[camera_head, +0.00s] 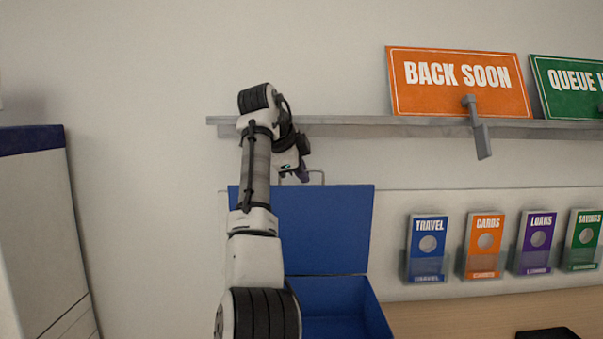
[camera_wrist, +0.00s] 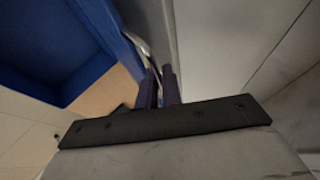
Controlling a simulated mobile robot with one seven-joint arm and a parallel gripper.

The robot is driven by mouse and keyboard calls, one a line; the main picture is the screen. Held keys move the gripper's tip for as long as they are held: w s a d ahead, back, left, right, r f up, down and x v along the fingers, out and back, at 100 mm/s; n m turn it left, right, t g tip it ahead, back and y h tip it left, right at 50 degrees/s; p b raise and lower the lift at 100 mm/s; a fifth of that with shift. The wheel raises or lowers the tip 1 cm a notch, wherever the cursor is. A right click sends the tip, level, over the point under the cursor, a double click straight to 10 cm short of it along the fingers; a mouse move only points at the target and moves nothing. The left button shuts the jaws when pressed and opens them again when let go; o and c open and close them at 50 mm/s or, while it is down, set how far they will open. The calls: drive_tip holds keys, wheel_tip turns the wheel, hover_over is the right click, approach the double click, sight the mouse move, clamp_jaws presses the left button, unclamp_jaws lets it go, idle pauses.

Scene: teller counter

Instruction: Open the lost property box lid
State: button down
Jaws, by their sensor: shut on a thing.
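The blue lost property box (camera_head: 345,300) stands on the counter with its inside showing. Its blue lid (camera_head: 325,230) is raised, standing about upright at the back of the box. A thin metal handle (camera_head: 317,173) sticks up from the lid's top edge. My gripper (camera_head: 303,175) is at that handle, left of its middle, with the arm partly covering the lid and box. In the wrist view, the dark fingers of my gripper (camera_wrist: 160,85) are close together at a pale metal strip, with the blue box (camera_wrist: 70,50) to the left. The exact grip is hard to see.
A grey shelf (camera_head: 360,127) runs along the wall just above the lid, holding an orange "BACK SOON" sign (camera_head: 458,82). Leaflet holders, such as the blue "TRAVEL" one (camera_head: 427,247), stand to the right. A pale cabinet (camera_head: 40,235) is at the left.

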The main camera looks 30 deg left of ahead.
drive_tip(key=shift+a+f, duration=0.1)
idle(0.3)
drive_tip(key=c, duration=1.6)
unclamp_jaws()
drive_tip(key=shift+o, duration=0.2)
